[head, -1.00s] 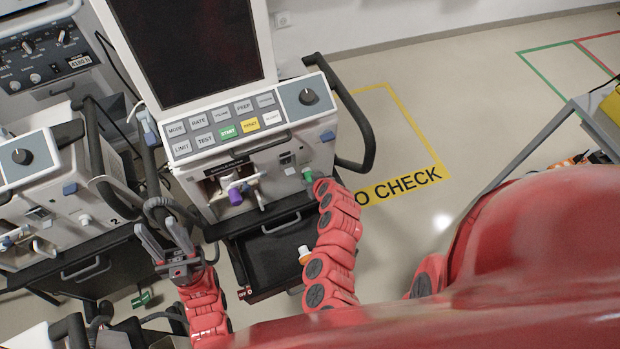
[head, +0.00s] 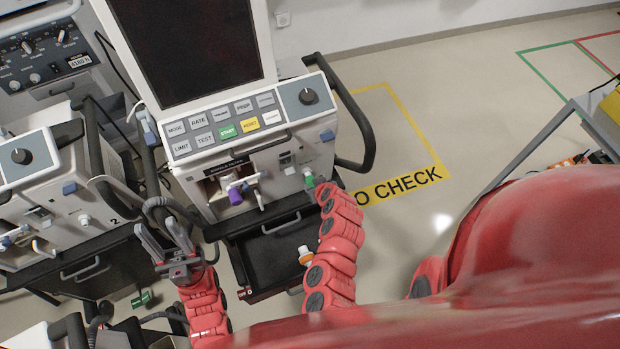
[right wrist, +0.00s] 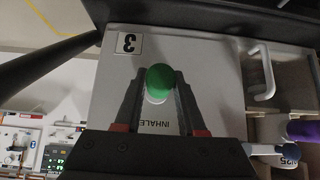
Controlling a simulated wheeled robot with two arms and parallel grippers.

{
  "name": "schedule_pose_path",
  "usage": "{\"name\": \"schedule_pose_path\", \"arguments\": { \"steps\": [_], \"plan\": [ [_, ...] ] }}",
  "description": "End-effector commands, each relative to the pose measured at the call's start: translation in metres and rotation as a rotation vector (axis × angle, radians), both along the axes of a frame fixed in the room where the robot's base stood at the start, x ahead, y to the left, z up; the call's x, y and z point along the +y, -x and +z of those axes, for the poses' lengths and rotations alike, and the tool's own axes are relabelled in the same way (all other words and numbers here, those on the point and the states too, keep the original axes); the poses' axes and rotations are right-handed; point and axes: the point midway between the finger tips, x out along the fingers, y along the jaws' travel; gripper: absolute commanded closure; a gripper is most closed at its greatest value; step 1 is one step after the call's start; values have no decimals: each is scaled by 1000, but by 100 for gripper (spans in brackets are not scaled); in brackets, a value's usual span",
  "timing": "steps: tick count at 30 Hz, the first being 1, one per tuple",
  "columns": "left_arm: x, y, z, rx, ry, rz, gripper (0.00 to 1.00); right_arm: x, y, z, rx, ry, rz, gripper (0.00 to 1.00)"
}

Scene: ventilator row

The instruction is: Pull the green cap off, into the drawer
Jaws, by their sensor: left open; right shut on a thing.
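The green cap (head: 309,181) is at the lower right of the middle ventilator's front panel. My right gripper (right wrist: 158,95) is shut on the green cap (right wrist: 160,80), one finger on each side, above the "INHALE" lettering. Whether the cap is still seated on its port cannot be told. The black drawer (head: 270,238) under this ventilator is pulled open. My left gripper (head: 157,230) is open and empty, left of the drawer and in front of the ventilator's lower left side.
An orange and white piece (head: 305,255) shows at the drawer's right side, beside my right arm. A purple part (head: 235,196) and a white lever are on the front panel. Another ventilator (head: 60,215) stands at left.

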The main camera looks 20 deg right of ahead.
Motion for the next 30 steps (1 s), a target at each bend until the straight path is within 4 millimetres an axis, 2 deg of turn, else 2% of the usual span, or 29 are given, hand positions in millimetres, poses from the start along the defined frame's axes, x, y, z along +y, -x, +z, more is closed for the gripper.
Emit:
{"name": "schedule_pose_path", "arguments": {
  "steps": [24,30],
  "plan": [
    [0,0,-6,0,0,0,55,-5,35,1,-3,2,-2,100],
    [0,0,-6,0,0,0,55,-5,38,1,-3,2,-1,100]
  ]
}}
